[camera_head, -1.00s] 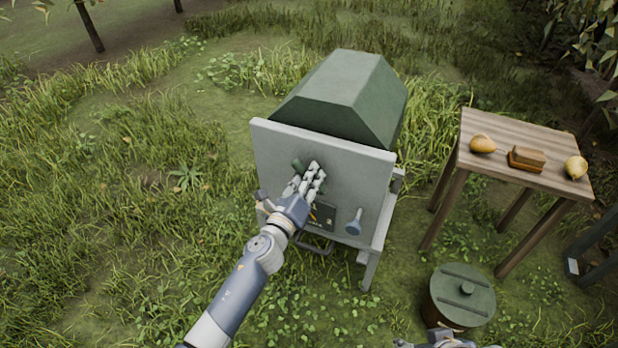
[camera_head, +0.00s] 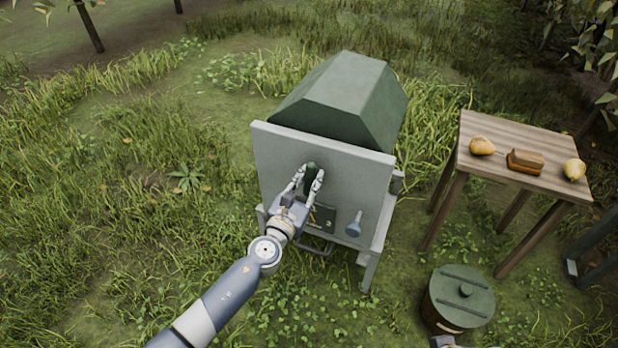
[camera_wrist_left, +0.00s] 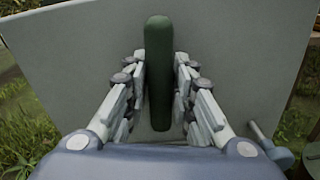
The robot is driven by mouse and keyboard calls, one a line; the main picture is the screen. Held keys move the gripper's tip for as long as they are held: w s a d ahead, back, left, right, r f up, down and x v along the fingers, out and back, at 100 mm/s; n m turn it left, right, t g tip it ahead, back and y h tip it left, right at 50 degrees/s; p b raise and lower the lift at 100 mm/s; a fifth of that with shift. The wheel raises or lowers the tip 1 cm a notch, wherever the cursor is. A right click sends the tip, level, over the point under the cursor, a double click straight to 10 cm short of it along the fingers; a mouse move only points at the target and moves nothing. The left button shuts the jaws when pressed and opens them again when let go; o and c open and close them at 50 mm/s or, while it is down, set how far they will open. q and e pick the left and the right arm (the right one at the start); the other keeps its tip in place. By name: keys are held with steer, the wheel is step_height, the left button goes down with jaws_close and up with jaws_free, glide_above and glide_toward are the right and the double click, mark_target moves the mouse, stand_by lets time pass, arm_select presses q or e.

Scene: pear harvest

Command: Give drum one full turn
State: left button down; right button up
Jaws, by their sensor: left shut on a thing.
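The drum (camera_head: 340,90) is a dark green faceted body behind a grey upright panel (camera_head: 270,150) on a frame. A dark green bar-like handle (camera_head: 311,176) stands out from the panel's front and is upright in the left wrist view (camera_wrist_left: 158,70). My left gripper (camera_head: 309,178) reaches in from below left. Its two fingers are closed on the handle, one on each side, as the left wrist view (camera_wrist_left: 158,88) shows. The fingers hide part of the handle. Only a small piece of my right arm shows at the bottom edge; its gripper is not seen.
A blue-grey knob (camera_head: 354,224) and a dark plate (camera_head: 322,218) sit low on the panel. A wooden table (camera_head: 545,187) with two pears and a brown block stands right. A lidded bucket (camera_head: 458,297) stands on the grass below it. Grass at left is free.

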arm_select(q)
steer(key=shift+r, duration=0.1)
steer(key=m, duration=0.1)
steer(key=m+p, duration=0.1)
steer(key=shift+r+m, duration=0.25)
steer(key=shift+m, duration=0.15)
steer(key=shift+m+p, duration=0.65)
steer(key=shift+m, duration=0.35)
steer(key=shift+f+m, duration=0.3)
steer(key=shift+m, duration=0.1)
arm_select(e)
steer(key=shift+w+a+f, duration=0.1)
steer(key=shift+w+f, duration=0.35)
steer(key=shift+f, duration=0.3)
arm_select(q)
steer(key=m+p, duration=0.2)
steer(key=m, duration=0.3)
steer(key=shift+r+p, duration=0.1)
steer(key=shift+p, duration=0.3)
steer(key=shift+m, duration=0.3)
arm_select(e)
step_height(320, 180, down, 10)
steer(key=shift+w+a+f+g, duration=0.15)
steer(key=shift+g, duration=0.25)
